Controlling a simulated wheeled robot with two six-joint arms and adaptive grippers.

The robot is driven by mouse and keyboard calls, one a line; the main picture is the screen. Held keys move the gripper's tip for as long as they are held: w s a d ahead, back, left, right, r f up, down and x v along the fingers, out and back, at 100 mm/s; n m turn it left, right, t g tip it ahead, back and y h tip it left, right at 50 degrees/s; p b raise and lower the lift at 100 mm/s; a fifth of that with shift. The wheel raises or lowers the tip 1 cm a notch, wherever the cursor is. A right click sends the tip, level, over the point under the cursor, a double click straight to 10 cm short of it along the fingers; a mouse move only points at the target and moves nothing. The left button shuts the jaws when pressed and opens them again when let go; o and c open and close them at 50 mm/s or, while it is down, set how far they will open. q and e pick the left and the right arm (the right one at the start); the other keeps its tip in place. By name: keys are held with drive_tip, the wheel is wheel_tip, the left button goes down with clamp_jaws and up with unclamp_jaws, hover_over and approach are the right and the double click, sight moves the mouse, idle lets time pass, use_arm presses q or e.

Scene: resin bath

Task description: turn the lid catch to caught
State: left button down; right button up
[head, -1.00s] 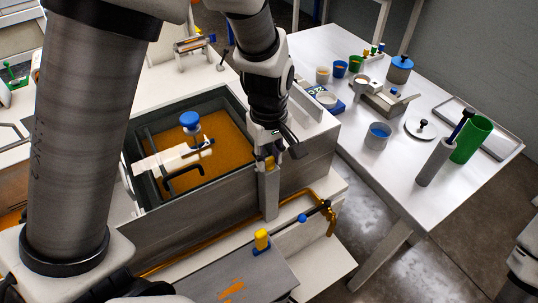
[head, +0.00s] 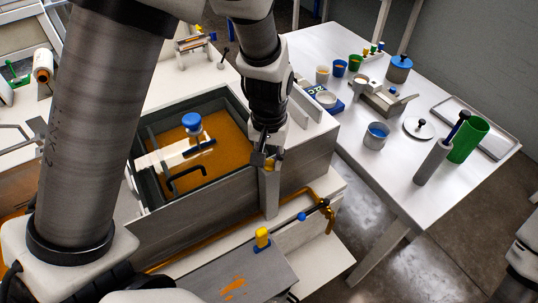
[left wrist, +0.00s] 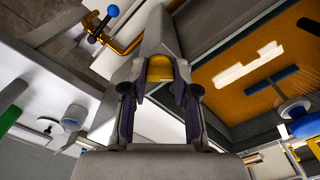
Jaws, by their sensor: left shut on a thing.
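A yellow knob (head: 271,166) sits on top of a grey post (head: 269,190) at the near right corner of the resin bath; it seems to be the lid catch. My left gripper (head: 264,158) reaches down onto it from above and is shut on it. In the left wrist view the yellow knob (left wrist: 160,68) shows between the two dark finger pads of the gripper (left wrist: 160,85). The fingers hide much of the knob, and I cannot tell its turned position. My right gripper is out of view.
The open bath (head: 190,207) holds orange resin, with a blue knob (head: 191,122) above it. A second yellow handle (head: 262,238) stands on the lower box in front. A brass pipe with a blue-ended lever (head: 303,216) runs nearby. The right table (head: 440,205) holds cups and cylinders.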

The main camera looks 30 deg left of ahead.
sight(269, 159)
use_arm(q)
drive_tip(key=m, duration=0.4)
drive_tip(key=shift+s+f, duration=0.1)
drive_tip(key=shift+f, duration=0.05)
drive_tip(key=shift+m, duration=1.9)
drive_tip(key=c, duration=1.1)
unclamp_jaws()
drive_tip(key=shift+o, duration=1.1)
wheel_tip(269, 159, up, 12)
drive_tip(key=shift+w, duration=0.2)
